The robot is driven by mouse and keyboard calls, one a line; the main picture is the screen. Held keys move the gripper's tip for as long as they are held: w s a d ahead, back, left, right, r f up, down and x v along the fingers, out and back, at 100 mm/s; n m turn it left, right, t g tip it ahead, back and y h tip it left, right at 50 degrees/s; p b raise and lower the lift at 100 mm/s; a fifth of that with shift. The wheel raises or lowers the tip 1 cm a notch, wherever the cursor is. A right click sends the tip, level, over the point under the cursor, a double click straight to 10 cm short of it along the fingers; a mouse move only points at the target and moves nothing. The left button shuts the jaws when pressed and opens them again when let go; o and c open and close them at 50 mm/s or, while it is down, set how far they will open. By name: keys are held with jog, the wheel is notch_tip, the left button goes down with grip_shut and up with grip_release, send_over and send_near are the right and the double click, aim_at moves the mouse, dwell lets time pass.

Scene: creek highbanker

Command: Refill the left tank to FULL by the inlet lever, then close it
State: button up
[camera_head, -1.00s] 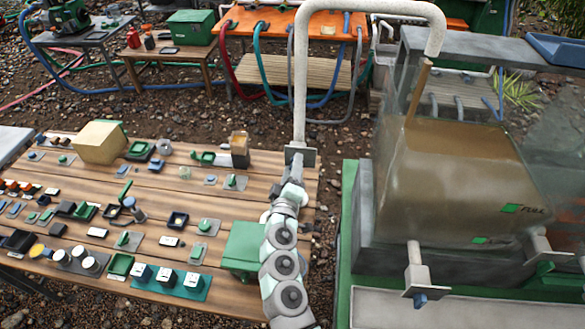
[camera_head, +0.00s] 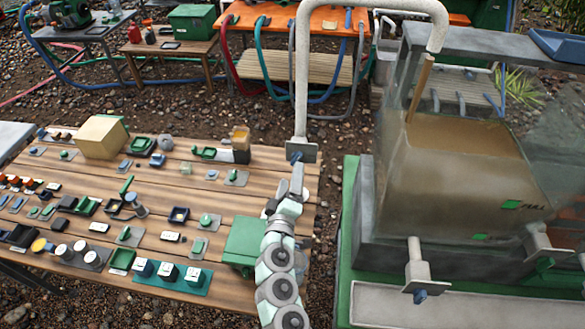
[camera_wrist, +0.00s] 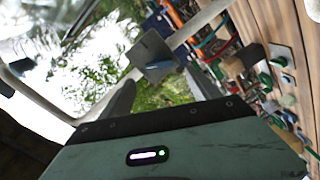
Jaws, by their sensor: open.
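The clear tank (camera_head: 455,185) stands at the right in the head view, with murky brown contents. Its top surface appears above the green FULL mark (camera_head: 512,205), but the lettering is blurred; a second green mark (camera_head: 480,237) sits lower. A pale pipe (camera_head: 300,85) arches over to the tank. A grey plate (camera_head: 301,151) is at the pipe's lower end; I cannot tell whether it is the inlet lever. A similar plate (camera_wrist: 152,52) shows beyond my fingers in the wrist view. My gripper (camera_head: 288,184) is open, just below the plate, with no visible object held.
A wooden table (camera_head: 215,285) with many small switches and blocks lies at the left. A green box (camera_head: 243,240) stands close beside my arm. Two grey fittings, one at the tank's front (camera_head: 416,268) and one at its right (camera_head: 541,243), jut out. Gravel shows between table and tank.

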jog(key=shift+s+a, duration=0.15)
jog(key=shift+s, duration=1.05)
jog(key=shift+s+a, duration=0.15)
jog(key=shift+s, duration=1)
jog(key=s+a+b, duration=0.1)
jog(key=s+b, duration=0.1)
jog(key=s, duration=1)
jog(key=shift+a+b, duration=0.3)
jog(key=shift+b, duration=0.1)
jog(key=shift+w, duration=0.1)
jog(key=shift+c, duration=0.3)
dwell(1.0)
